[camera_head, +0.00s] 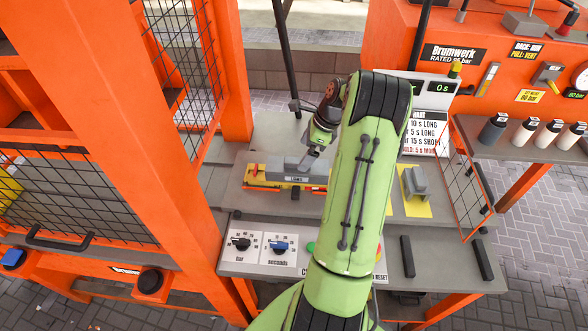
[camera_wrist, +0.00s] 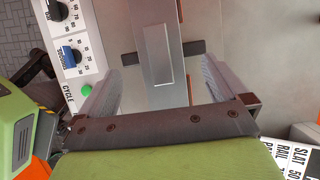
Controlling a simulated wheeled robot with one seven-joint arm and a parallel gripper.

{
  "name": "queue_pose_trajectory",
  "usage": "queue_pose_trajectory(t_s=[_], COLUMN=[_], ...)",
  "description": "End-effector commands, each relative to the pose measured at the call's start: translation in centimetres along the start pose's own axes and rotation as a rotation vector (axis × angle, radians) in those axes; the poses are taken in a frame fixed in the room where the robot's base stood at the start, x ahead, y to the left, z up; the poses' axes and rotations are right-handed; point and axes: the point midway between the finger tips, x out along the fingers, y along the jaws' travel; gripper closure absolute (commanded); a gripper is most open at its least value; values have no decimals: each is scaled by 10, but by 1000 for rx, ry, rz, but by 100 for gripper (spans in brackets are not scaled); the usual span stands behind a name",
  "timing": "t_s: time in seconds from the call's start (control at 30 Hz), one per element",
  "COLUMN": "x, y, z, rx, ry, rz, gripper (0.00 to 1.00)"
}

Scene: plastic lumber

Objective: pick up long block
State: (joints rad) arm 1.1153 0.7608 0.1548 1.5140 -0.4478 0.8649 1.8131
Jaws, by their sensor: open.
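The long block is a grey bar (camera_head: 280,169) lying in a yellow and orange holder (camera_head: 259,184) on the grey worktable. A small label that seems to read "LONG" is on the front. My gripper (camera_head: 308,158) is at the block's right part, just above or around it; the head view does not show which. In the wrist view my gripper (camera_wrist: 162,70) is open, with one grey finger on each side of a long grey bar (camera_wrist: 150,35) with a raised lighter rectangle. Gaps show between bar and fingers. My arm hides part of the table.
Another grey block (camera_head: 413,182) sits on a yellow plate (camera_head: 416,208) to the right. A control panel (camera_head: 262,250) with knobs is at the table's front. An orange mesh frame (camera_head: 180,50) stands at left, a thin mesh panel (camera_head: 466,185) at right. Bottles (camera_head: 492,129) stand on a right shelf.

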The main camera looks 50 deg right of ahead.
Motion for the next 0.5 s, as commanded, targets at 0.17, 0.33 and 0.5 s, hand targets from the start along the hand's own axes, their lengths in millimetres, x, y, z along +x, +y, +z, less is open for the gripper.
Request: queue_pose_trajectory(t_s=[0.17, 0.33, 0.5], x=[31, 58, 83], y=[0, 1, 1], z=[0, -1, -2], rx=[-1, -2, -2], ry=[1, 1, 1], rz=[1, 4, 1], gripper=[0, 0, 0])
